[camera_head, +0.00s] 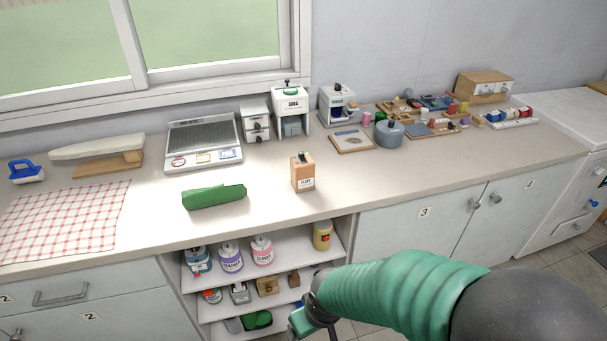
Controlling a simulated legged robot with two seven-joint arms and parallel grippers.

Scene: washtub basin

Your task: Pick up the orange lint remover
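I cannot surely pick out an orange lint remover. An orange-brown box (303,172) with a white label and a dark piece on top stands upright on the counter. A smaller tan-orange item (267,285) sits on the middle shelf of the open cabinet, too small to identify. My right arm comes in from the lower right in a green sleeve. Its gripper (304,319) is in front of the lower shelves, below the counter edge and apart from the counter box. Its fingers are partly hidden, so I cannot tell its opening. My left gripper is out of view.
The counter (250,222) is clear around the box. A blue-grey pot (389,134) is to the right. Open shelves (292,262) hold several jars. A checked cloth (65,220) lies far left.

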